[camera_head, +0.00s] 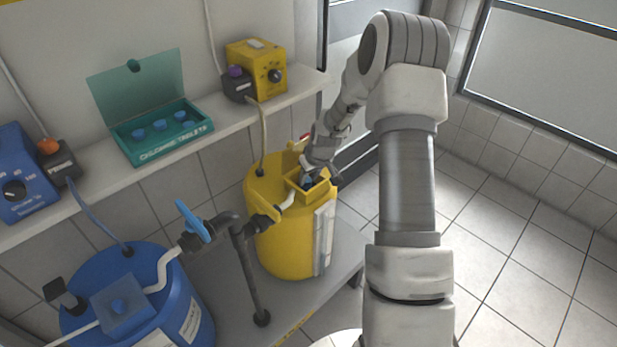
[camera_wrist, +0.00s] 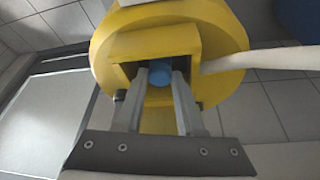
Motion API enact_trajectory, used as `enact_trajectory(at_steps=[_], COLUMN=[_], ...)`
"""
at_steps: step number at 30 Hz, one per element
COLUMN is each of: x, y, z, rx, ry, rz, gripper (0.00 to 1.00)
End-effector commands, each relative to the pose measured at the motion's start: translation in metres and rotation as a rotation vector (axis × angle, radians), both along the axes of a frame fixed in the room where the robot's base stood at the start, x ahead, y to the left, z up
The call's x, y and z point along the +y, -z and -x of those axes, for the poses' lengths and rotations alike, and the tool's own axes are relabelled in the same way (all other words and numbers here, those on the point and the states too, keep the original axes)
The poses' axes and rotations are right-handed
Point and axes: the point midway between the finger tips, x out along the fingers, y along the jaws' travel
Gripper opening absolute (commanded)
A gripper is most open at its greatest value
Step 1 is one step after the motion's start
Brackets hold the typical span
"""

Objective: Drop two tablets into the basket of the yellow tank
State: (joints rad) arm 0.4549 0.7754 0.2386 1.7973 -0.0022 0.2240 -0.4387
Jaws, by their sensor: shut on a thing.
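The yellow tank (camera_head: 282,240) stands on the low grey platform, with its square yellow basket (camera_head: 322,190) at the top front. My gripper (camera_head: 307,181) reaches down to the basket. In the wrist view my gripper (camera_wrist: 160,80) is shut on a blue tablet (camera_wrist: 160,74), held at the opening of the yellow basket (camera_wrist: 190,45). I cannot tell how deep the tablet is, and the basket's floor is dark and mostly hidden. The green chlorine tablets box (camera_head: 165,145) is open on the shelf, with several blue tablets (camera_head: 160,125) inside.
A blue tank (camera_head: 180,300) stands at the lower left, with a blue tablet on its lid box. Pipes with a blue valve handle (camera_head: 192,220) rise between the tanks. A yellow pump (camera_head: 257,68) and a blue pump (camera_head: 22,175) sit on the shelf. Floor at right is clear.

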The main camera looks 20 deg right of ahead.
Motion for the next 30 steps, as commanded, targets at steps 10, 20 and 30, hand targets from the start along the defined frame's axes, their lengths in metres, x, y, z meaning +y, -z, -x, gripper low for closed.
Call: enact_trajectory(at_steps=[10,20,30], x=[0.0001,0.0001,0.0001], y=[0.0034,0.0074,0.0079], z=[0.0,0.0,0.0001], rx=[0.0,0.0,0.0], ry=[0.0,0.0,0.0], rz=[0.0,0.0,0.0], gripper=[0.0,0.0,0.0])
